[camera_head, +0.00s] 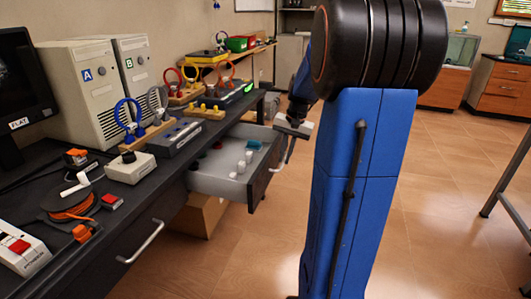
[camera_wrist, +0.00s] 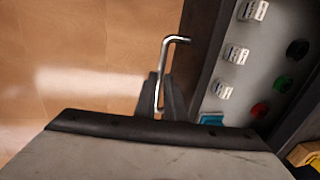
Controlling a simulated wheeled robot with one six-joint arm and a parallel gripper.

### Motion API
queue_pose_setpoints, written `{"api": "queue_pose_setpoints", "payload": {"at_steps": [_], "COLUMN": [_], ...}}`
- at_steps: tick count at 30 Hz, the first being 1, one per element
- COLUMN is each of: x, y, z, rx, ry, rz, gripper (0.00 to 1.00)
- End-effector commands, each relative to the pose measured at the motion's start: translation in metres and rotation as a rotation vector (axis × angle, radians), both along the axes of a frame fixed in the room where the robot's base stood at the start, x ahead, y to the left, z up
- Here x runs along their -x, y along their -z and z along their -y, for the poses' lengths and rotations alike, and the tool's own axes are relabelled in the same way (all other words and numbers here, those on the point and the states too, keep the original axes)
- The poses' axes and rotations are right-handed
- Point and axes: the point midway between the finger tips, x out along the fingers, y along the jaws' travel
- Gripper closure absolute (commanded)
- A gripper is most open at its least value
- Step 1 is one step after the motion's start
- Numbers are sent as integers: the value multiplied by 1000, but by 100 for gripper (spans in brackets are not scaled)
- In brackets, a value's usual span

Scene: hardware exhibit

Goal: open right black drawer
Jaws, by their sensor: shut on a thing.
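The right black drawer (camera_head: 259,185) stands pulled out from the desk, its light grey inside showing. In the wrist view its dark front panel (camera_wrist: 196,58) runs beside the metal handle (camera_wrist: 176,40). My gripper (camera_wrist: 160,92) is shut on this handle. Small white pieces (camera_head: 241,167) and a teal piece (camera_head: 254,144) lie in the drawer.
The left drawer has a metal handle (camera_head: 143,243) and looks shut. The black desk top (camera_head: 95,215) carries computers, tools and an orange cable reel (camera_head: 68,201). A cardboard box (camera_head: 199,214) stands under the open drawer. The wooden floor (camera_head: 250,260) in front is clear.

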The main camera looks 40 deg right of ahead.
Motion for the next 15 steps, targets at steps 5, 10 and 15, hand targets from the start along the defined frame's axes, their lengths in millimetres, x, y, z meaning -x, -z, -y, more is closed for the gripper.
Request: {"api": "queue_pose_setpoints", "payload": {"at_steps": [5, 10, 15], "x": [31, 49, 58], "y": [-1, -1, -1], "z": [21, 34, 40], "rx": [1, 1, 1], "ry": [4, 3, 1], "rz": [1, 1, 1], "gripper": [100, 100, 100]}}
